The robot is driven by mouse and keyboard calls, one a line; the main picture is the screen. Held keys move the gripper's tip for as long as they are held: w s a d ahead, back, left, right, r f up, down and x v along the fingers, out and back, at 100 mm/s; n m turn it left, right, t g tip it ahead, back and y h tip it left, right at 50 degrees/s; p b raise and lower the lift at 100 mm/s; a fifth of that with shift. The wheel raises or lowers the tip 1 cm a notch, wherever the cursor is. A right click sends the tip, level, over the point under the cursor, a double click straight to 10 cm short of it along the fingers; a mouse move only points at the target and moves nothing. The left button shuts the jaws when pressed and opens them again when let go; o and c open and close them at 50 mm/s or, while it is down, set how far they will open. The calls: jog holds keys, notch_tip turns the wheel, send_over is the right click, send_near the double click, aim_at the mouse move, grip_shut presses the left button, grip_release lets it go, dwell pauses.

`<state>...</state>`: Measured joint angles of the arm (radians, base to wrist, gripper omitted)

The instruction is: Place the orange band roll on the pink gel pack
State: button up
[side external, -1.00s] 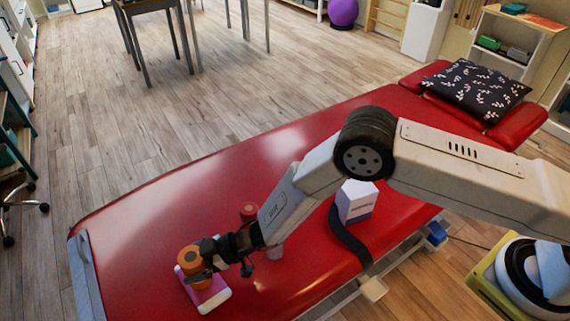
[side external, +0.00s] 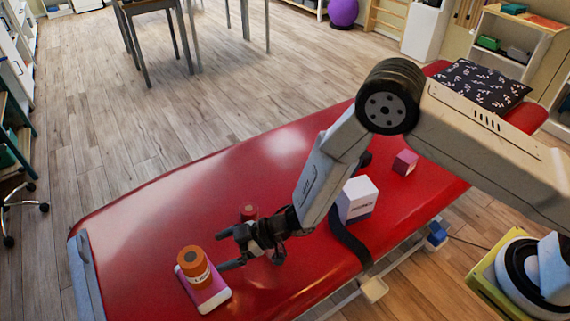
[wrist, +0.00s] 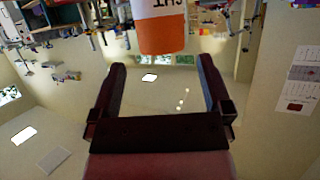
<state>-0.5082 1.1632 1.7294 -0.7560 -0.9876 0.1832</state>
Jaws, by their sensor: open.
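The orange band roll (side external: 191,259), with a white printed label, stands upright on the pink gel pack (side external: 215,298), toward the pack's far end. The pack lies flat on the red couch near its left end and has white edges. My gripper (side external: 222,250) is open and empty, to the right of the roll and apart from it. In the wrist view the fingers of my gripper (wrist: 162,68) are spread with nothing between them. The lower part of the roll (wrist: 161,35) shows at the top, beyond the fingertips.
A small red roll (side external: 249,210) stands behind my gripper. A white box (side external: 358,199), a dark strap (side external: 347,243) and a pink cube (side external: 405,162) are farther right on the red couch (side external: 165,215). A patterned pillow (side external: 478,88) lies at the far end. The couch's left part is mostly clear.

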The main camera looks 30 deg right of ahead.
jog(key=shift+v, duration=1.8)
jog(key=shift+w, duration=0.1)
jog(key=w+d+r+m+t+h, duration=0.1)
jog(key=d+r+m+h, duration=0.3)
jog(key=d, duration=0.6)
jog(key=w+d+r+m+t+h, duration=0.1)
jog(key=w+d+r+m+h, duration=0.15)
jog(key=d+r+h, duration=0.55)
jog(key=s+d+r+m+g, duration=0.3)
jog(key=s+d+m, duration=0.4)
jog(key=s+d, duration=0.7)
jog(key=s+g, duration=0.1)
jog(key=s, duration=0.1)
jog(key=shift+s+r+g, duration=0.15)
jog(key=shift+s+g, duration=0.15)
jog(key=shift+s, duration=0.1)
